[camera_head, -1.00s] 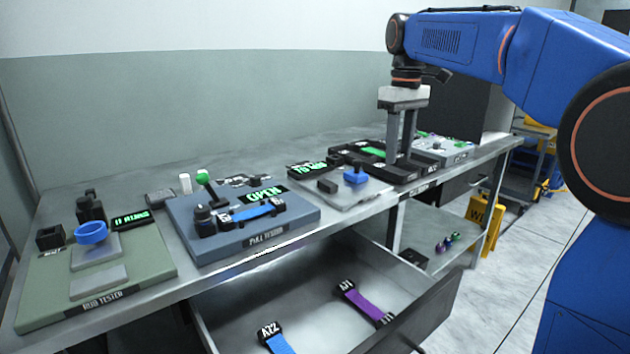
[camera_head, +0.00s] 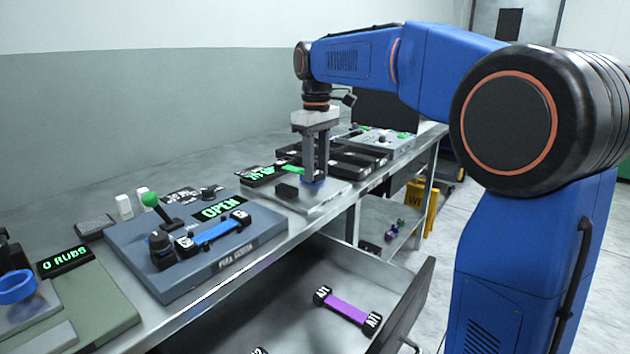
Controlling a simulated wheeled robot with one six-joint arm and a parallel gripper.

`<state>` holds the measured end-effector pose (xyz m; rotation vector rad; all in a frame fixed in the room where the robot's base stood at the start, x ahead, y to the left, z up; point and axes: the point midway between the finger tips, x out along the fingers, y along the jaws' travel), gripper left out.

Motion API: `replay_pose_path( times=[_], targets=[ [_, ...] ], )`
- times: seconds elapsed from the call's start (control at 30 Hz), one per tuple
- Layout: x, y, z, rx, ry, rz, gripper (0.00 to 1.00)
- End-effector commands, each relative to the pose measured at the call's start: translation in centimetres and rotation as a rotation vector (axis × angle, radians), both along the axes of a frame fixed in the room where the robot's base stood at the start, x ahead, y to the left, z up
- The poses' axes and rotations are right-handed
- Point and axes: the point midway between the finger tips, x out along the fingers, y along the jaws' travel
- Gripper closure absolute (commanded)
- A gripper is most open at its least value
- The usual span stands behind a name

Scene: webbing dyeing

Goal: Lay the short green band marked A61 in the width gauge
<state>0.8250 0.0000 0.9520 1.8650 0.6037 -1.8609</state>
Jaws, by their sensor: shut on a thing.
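The short green band (camera_head: 292,170) sticks out to the left of my gripper (camera_head: 313,176), which is shut on it. Its mark is too small to read. The width gauge is a light grey plate (camera_head: 318,200) on the bench with a dark block (camera_head: 287,191) and a blue part (camera_head: 313,182). My gripper points down over the gauge, with its fingertips in front of or just above the blue part. I cannot tell whether the band touches the gauge.
A black tray (camera_head: 372,160) stands behind the gauge, and a green-lit display (camera_head: 262,175) beside it. The blue pull tester (camera_head: 190,255) holds a blue band (camera_head: 216,231). A drawer below is open, with a purple band (camera_head: 347,309) inside.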

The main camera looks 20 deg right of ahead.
Motion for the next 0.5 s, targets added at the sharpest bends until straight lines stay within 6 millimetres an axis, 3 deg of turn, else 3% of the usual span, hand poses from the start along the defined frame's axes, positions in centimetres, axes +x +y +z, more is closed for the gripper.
replay_pose_path(
  times=[0.27, 0.5],
  targets=[
    [-0.1, 0.0, -3.5, 0.0, 0.002, 0.0, 0.88],
    [0.0, 0.0, -3.8, 0.0, 0.0, 0.0, 0.88]
  ],
)
